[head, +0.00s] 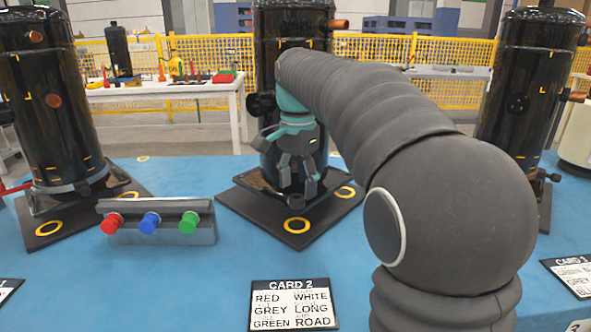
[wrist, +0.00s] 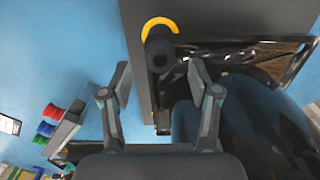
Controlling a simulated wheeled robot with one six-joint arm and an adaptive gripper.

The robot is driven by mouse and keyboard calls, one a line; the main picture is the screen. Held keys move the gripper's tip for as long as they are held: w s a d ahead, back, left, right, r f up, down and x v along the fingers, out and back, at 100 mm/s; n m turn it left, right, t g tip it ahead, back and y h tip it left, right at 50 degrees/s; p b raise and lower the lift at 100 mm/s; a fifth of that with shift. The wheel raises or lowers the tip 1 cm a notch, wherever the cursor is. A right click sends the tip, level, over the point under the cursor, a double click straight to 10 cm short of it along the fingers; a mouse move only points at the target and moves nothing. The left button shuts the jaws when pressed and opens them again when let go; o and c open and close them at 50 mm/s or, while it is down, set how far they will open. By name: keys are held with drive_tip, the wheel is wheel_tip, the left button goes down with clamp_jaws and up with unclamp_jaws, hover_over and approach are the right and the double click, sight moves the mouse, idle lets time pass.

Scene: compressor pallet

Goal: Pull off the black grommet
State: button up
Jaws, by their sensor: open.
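The black grommet (wrist: 160,52) shows in the wrist view as a short dark cylinder with a round end, beside a yellow ring (wrist: 160,23) on the dark base plate. In the head view the grommet (head: 296,201) is a small black piece at the front corner of the middle compressor's base. My gripper (head: 298,182) is just above it, pointing down. In the wrist view my gripper (wrist: 160,78) is open, with one finger on either side of the grommet's line and a gap to each. The middle compressor (head: 292,28) is partly hidden by my arm.
The compressor body stands close behind my gripper. A rack with red, blue and green caps (head: 150,222) stands to the left on the blue table (head: 160,290). A card (head: 293,305) lies in front. Other compressors stand left (head: 45,100) and right (head: 525,90).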

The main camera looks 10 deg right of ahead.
sight(297, 205)
drive_tip(key=shift+f, duration=1.3)
drive_tip(key=shift+a, duration=0.1)
drive_tip(key=shift+c, duration=0.2)
clamp_jaws()
